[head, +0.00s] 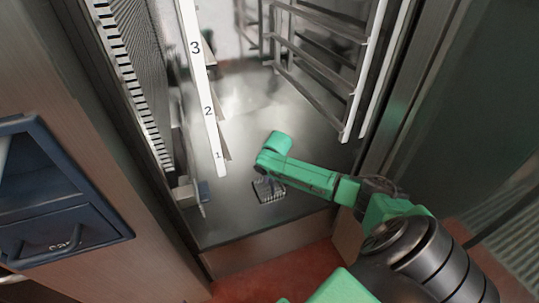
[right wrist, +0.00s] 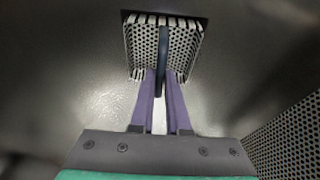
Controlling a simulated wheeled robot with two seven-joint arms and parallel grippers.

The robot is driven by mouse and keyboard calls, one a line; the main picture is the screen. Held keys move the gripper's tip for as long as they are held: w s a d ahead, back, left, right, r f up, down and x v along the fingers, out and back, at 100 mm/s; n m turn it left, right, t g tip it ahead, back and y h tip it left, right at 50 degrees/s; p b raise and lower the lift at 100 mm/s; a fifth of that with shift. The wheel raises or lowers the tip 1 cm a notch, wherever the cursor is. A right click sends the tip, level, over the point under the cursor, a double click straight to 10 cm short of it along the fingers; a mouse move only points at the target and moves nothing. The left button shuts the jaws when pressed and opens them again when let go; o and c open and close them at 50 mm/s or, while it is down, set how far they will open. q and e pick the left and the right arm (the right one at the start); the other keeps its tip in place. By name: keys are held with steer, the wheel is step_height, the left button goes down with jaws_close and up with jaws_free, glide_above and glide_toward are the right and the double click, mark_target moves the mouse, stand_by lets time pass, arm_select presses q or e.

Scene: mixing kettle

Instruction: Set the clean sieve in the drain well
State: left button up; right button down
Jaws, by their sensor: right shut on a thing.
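The sieve (right wrist: 185,48) is a grey perforated metal basket with slotted edges and a dark upright handle (right wrist: 163,50). My right gripper (right wrist: 161,78) has its two purple fingers shut on this handle. A dark square-edged patch (right wrist: 198,17), apparently the drain well, shows behind the sieve's far edge; I cannot tell whether the sieve sits in it or above it. In the head view a small dark gridded piece, apparently the sieve (head: 268,190), shows low on the metal floor, just below my right wrist, which hides the fingers there. My left gripper is not in view.
The cabinet's grey metal floor (head: 235,215) is mostly bare. Metal rails (head: 320,60) line the right side. A perforated panel (right wrist: 290,138) is close at right.

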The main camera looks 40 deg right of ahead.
steer(key=shift+f, duration=0.9)
steer(key=shift+f, duration=0.1)
steer(key=shift+s+f, duration=0.1)
steer(key=shift+f, duration=0.05)
stand_by(0.3)
steer(key=shift+c, duration=1.7)
jaws_free()
